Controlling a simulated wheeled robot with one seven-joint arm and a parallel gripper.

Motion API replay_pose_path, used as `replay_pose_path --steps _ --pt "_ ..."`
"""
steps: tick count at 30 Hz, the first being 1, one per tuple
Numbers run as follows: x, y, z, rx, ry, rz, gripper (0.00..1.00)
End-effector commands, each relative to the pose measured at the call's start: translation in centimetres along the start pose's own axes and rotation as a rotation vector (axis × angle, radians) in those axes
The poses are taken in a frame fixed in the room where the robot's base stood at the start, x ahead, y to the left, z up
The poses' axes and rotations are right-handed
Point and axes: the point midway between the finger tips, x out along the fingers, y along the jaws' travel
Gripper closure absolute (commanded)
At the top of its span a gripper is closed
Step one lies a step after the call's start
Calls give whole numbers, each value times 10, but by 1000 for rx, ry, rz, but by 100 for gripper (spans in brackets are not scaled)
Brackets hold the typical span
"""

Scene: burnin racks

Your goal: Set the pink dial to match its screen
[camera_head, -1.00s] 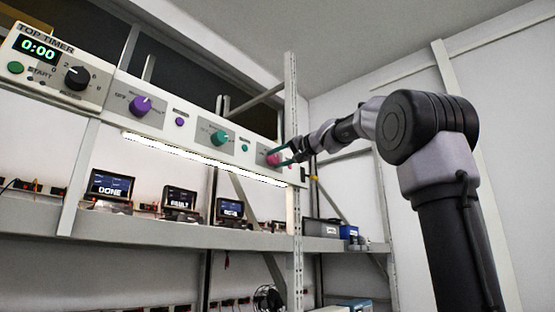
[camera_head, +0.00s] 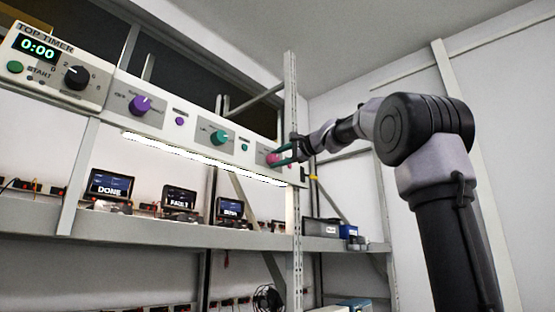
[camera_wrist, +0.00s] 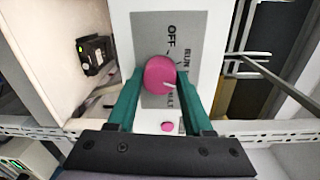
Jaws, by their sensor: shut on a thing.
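The pink dial (camera_wrist: 160,76) is on a grey label plate (camera_wrist: 196,30) on the white panel; the words OFF, RUN and part of a third show beside it. My gripper (camera_wrist: 160,92) has its green fingers on both sides of the dial and is shut on it. A pale pointer mark shows on the dial's right side. In the head view the pink dial (camera_head: 273,159) is at the panel's right end, partly behind my gripper (camera_head: 283,154). Small screens on the shelf below read DONE (camera_head: 110,186), FAULT (camera_head: 180,199) and a third, blurred word (camera_head: 230,209).
A small pink button (camera_wrist: 167,127) sits below the dial. The panel also bears a teal dial (camera_head: 220,138), a purple dial (camera_head: 141,106) and a top timer (camera_head: 50,65) reading 0:00. A rack upright (camera_head: 293,190) stands close to my gripper.

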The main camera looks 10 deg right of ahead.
Motion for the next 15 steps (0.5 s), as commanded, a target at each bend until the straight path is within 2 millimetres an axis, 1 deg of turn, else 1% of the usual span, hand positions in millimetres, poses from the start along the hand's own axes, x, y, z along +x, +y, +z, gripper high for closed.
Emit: replay_pose_path --steps 6,15 --pt "0 2 -1 62 -2 4 100" --pt "0 2 -1 81 -3 5 100"
